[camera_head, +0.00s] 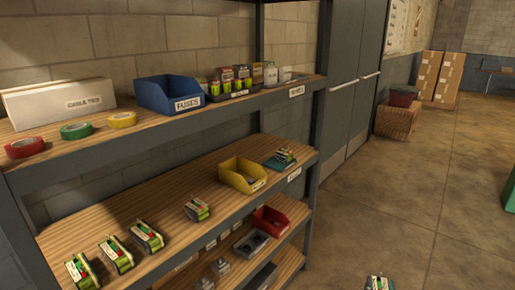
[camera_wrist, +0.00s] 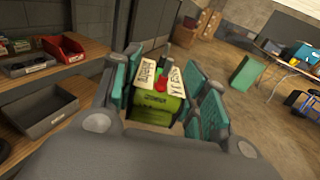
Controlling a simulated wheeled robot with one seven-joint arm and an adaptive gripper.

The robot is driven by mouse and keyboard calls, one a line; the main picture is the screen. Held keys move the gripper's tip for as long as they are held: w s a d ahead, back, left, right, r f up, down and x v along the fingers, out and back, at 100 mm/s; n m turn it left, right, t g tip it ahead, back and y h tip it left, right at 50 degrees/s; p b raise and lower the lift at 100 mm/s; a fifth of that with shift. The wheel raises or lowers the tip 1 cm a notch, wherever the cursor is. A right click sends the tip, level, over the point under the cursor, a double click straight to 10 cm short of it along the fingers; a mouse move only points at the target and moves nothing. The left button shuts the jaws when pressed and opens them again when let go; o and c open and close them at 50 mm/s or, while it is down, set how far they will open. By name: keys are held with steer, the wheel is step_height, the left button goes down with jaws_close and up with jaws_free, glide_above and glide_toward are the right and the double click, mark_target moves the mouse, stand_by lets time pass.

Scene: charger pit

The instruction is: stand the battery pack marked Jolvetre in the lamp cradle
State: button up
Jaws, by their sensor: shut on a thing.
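My gripper (camera_wrist: 163,80) is shut on a green battery pack (camera_wrist: 155,108), its teal pads on either side in the wrist view. The pack has white labels along its sides and a red part on top; I cannot read its name for sure. What looks like the same pack (camera_head: 379,284) shows at the bottom edge of the head view, off the shelf. Several similar packs, one of them here (camera_head: 197,208), stand on the middle shelf. Another (camera_head: 284,154) sits on a teal base (camera_head: 276,163) at that shelf's right end. I cannot tell which fixture is the lamp cradle.
A yellow bin (camera_head: 243,175) is on the middle shelf. A red bin (camera_head: 280,218) and a dark tray (camera_head: 250,243) with recesses are on the lower shelf. A blue bin (camera_head: 170,95) and tape rolls are on the top shelf. The floor (camera_head: 400,190) right of the rack is open.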

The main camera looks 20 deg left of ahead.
step_height(320, 180, up, 20)
steer(key=p, duration=1.9)
steer(key=shift+d, duration=0.2)
steer(key=shift+r, duration=0.15)
